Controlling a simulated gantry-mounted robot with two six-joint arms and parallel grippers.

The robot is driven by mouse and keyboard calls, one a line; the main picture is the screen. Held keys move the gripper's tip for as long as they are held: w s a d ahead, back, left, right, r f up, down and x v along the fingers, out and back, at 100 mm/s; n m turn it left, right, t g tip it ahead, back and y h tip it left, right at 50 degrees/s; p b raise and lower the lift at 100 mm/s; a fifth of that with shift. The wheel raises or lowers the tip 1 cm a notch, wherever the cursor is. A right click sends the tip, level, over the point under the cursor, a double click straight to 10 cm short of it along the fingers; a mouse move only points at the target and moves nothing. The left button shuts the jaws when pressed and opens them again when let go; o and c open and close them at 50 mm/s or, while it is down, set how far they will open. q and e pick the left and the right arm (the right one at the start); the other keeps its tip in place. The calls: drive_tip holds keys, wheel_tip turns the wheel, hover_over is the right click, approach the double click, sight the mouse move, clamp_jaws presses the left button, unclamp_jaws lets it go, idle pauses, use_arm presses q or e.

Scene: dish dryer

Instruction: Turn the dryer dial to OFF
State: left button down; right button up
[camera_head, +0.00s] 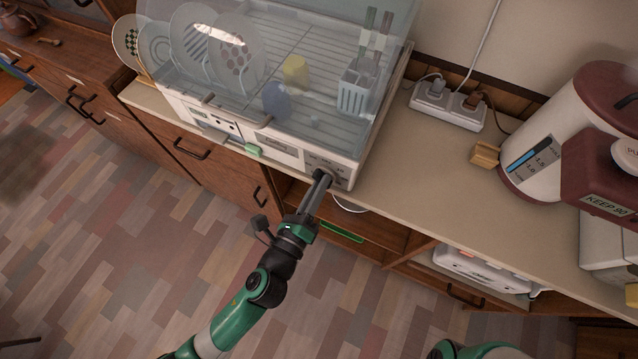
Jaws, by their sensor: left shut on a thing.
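The dish dryer (283,151) stands on the counter, a white base under a clear cover, with plates and cups inside. Its control panel (345,172) is at the right end of the front face. The dial sits on this panel and is mostly hidden behind my fingers. My left gripper (321,176) reaches up from below and is shut on the dial. The dial's pointer and markings are too small and covered to read. My right gripper is out of view; only a green and white part of my right arm (487,351) shows at the bottom edge.
A power strip (447,105) with plugs lies on the counter right of the dryer. A small wooden block (485,154) and a large white and maroon water dispenser (545,140) stand farther right. Open shelves (375,232) are below the counter.

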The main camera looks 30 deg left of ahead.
use_arm(q)
drive_tip(key=shift+r+n+b, duration=0.15)
drive_tip(key=shift+n+b, duration=4.1)
drive_tip(key=shift+n, duration=9.05)
drive_tip(key=c, duration=0.8)
unclamp_jaws()
drive_tip(key=shift+c, duration=0.2)
drive_tip(key=shift+s, duration=0.1)
